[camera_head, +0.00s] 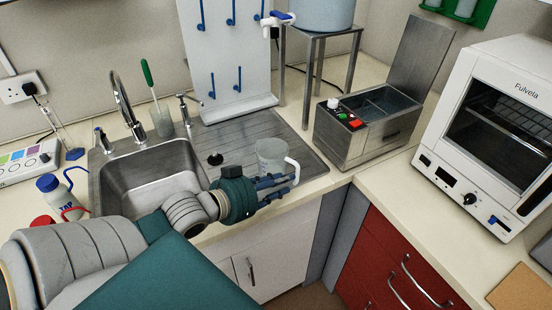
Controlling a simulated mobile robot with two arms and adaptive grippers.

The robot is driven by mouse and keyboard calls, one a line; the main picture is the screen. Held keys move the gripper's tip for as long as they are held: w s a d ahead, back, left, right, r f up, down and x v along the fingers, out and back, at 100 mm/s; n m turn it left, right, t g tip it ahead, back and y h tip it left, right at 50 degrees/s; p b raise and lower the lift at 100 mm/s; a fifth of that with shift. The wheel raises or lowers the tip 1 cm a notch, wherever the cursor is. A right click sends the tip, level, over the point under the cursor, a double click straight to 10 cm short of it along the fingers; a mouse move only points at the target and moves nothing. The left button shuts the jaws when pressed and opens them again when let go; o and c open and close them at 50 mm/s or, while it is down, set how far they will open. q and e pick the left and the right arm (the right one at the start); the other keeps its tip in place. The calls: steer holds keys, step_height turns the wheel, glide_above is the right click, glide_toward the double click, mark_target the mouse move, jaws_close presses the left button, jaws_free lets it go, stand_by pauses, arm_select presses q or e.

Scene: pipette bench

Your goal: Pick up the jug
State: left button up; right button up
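The jug (269,152) is clear, with a white handle (293,167) on its right side. It stands upright on the ribbed steel drainboard beside the sink. My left gripper (287,182), with blue fingers, reaches in from the left just in front of the jug. Its fingers point right, and the tips overlap the lower end of the handle in the picture. They partly hide the jug's lower part. I cannot tell whether the fingers touch the handle or how far apart they are. My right gripper is not in view.
The sink (150,172) with its tap (124,98) lies left of the jug. A steel water bath (368,125) stands to the right, a white oven (495,135) further right. A pegboard (231,60) and a metal stand (317,75) are behind. The counter edge is close in front.

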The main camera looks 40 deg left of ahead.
mark_target(297, 178)
arm_select(q)
steer(key=shift+x, duration=1.1)
steer(key=shift+w+f, duration=0.15)
steer(key=shift+w, duration=0.15)
steer(key=shift+p+x, duration=0.5)
steer(key=shift+x, duration=0.3)
steer(key=x, duration=0.3)
steer(key=shift+f, duration=0.15)
steer(key=shift+w+f, duration=0.1)
steer(key=shift+w, duration=0.05)
jaws_close()
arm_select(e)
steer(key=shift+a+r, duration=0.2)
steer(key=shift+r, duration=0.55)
